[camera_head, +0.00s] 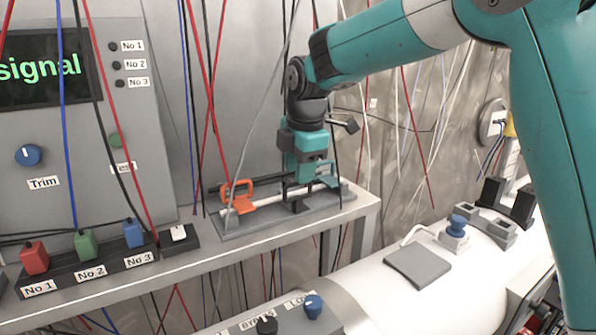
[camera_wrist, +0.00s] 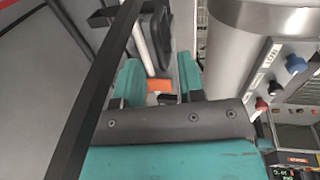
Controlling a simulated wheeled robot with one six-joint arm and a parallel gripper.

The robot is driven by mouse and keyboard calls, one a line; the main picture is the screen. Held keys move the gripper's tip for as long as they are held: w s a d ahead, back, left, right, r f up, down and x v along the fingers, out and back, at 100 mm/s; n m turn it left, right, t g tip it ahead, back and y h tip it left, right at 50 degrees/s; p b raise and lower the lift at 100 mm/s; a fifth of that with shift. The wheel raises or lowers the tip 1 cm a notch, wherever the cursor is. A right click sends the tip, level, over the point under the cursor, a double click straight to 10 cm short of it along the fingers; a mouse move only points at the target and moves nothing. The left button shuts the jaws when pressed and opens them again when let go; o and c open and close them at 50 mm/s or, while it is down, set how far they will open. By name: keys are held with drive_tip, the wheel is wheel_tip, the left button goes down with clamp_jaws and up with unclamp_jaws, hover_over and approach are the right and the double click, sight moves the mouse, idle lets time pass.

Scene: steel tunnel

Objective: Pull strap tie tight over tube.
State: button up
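The orange strap tie (camera_head: 238,194) stands at the left end of a grey base plate (camera_head: 232,228) on the shelf. It has a loop-shaped upper part and a flat lower part. My gripper (camera_head: 309,188) points down above the right part of the plate, to the right of the orange strap tie. In the wrist view its teal fingers (camera_wrist: 158,88) are apart, with an orange piece (camera_wrist: 159,85) visible in the gap. No contact with the fingers can be made out.
Hanging cables (camera_head: 213,90) cross the space around the plate. A signal panel (camera_head: 75,110) stands at the left, with red, green and blue plugs (camera_head: 85,244) in front of it. A white cylinder (camera_head: 390,298) with blue knobs lies below the shelf (camera_head: 215,255) at the right.

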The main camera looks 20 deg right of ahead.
drive_tip(key=shift+w+f, duration=0.15)
drive_tip(key=shift+f, duration=0.9)
clamp_jaws()
